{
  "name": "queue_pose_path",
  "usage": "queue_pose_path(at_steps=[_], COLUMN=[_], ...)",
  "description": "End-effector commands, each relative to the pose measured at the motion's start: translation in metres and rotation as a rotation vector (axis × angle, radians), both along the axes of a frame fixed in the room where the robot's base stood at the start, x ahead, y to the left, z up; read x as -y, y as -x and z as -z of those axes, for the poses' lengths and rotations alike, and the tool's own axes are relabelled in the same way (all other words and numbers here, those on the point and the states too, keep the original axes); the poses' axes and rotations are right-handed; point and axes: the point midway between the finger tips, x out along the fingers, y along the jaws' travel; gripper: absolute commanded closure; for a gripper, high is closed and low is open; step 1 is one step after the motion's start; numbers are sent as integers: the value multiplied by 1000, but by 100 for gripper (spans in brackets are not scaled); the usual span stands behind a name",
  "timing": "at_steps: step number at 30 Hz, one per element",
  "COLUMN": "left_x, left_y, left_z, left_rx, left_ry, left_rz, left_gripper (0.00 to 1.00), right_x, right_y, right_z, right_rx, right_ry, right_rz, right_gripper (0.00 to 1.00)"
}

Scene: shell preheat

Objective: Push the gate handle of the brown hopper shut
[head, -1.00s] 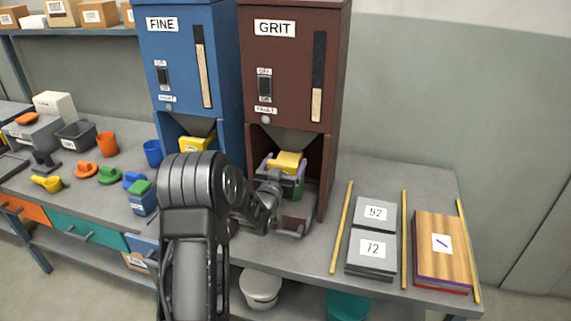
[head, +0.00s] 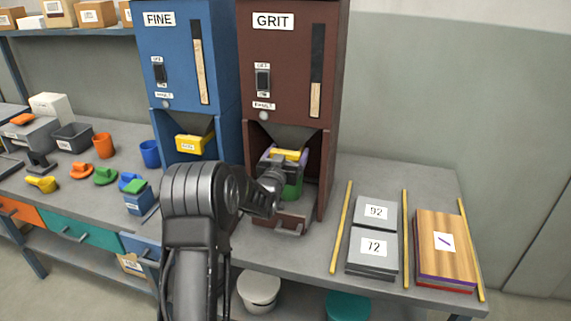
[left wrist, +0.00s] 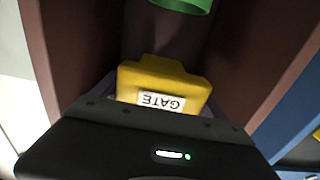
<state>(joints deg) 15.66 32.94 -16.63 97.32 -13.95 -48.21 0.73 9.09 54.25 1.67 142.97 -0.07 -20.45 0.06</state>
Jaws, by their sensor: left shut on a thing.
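The brown hopper (head: 290,80), labelled GRIT, stands on the bench at the centre of the head view. Its yellow gate handle (head: 289,154) shows in the open bay under the chute. In the left wrist view the yellow handle (left wrist: 165,84) fills the middle, with an upside-down GATE label. My left gripper (head: 284,168) is inside the bay, shut on the handle and hiding part of it. A green cup (head: 293,188) is in the bay just below; its edge also shows in the left wrist view (left wrist: 184,4). My right gripper is not in view.
The blue FINE hopper (head: 185,80) stands close on the left, with its own yellow handle (head: 194,143). Brown side walls flank the bay. A drawer-like tray (head: 282,222) sits at its front. Grey plates (head: 372,248) and a wooden stack (head: 444,245) lie right.

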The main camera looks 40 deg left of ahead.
Motion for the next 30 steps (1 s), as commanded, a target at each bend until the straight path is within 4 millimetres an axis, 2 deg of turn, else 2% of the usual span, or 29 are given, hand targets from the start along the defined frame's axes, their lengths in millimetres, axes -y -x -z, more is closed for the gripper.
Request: queue_pose_path(at_steps=[6, 7, 12, 23, 30], left_x=[-1, -1, 0, 1, 11], left_y=[-1, -1, 0, 5, 34], left_z=[-4, -4, -4, -3, -2], left_rx=[4, 4, 3, 3, 3], left_ry=[-1, -1, -1, -1, 0], left_rz=[-1, -1, -1, -1, -2], left_gripper=[89, 14, 0, 0, 0], right_x=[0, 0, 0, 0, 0], right_y=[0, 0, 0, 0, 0], right_z=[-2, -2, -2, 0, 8], right_rx=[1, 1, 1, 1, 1], right_ry=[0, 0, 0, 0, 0], right_rz=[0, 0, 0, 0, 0], right_gripper=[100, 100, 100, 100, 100])
